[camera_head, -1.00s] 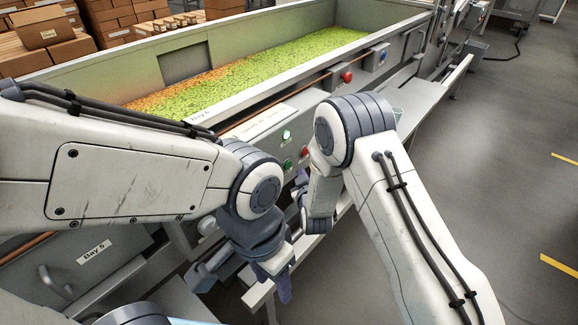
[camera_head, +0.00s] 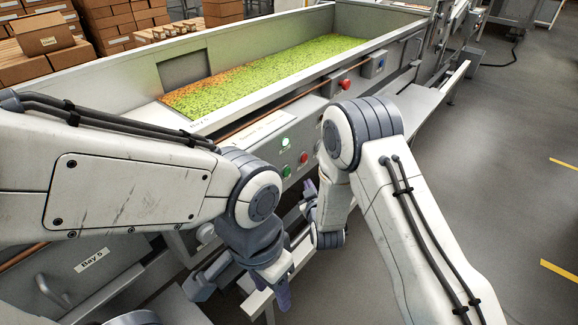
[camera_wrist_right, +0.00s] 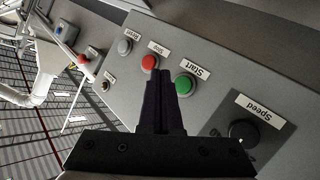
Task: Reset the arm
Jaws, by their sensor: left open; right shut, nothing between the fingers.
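In the head view my left gripper (camera_head: 280,290) hangs low in front of the machine with its jaws open. One dark purple finger shows clearly, and nothing is seen in it. My right gripper (camera_head: 309,190) is farther in, close to the front panel, partly beside my right arm. In the right wrist view its two dark fingers (camera_wrist_right: 162,97) are closed together and empty. They point at the panel between the red Stop button (camera_wrist_right: 149,62) and the green Start button (camera_wrist_right: 184,84). Contact with the panel cannot be told.
A long metal trough (camera_head: 240,122) holds green and orange candy (camera_head: 270,75). The right wrist view shows a grey Reset button (camera_wrist_right: 125,46) and a Speed knob (camera_wrist_right: 243,130). A shelf (camera_head: 440,92) juts out at the right. Cardboard boxes (camera_head: 110,20) stand behind; the floor at right is clear.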

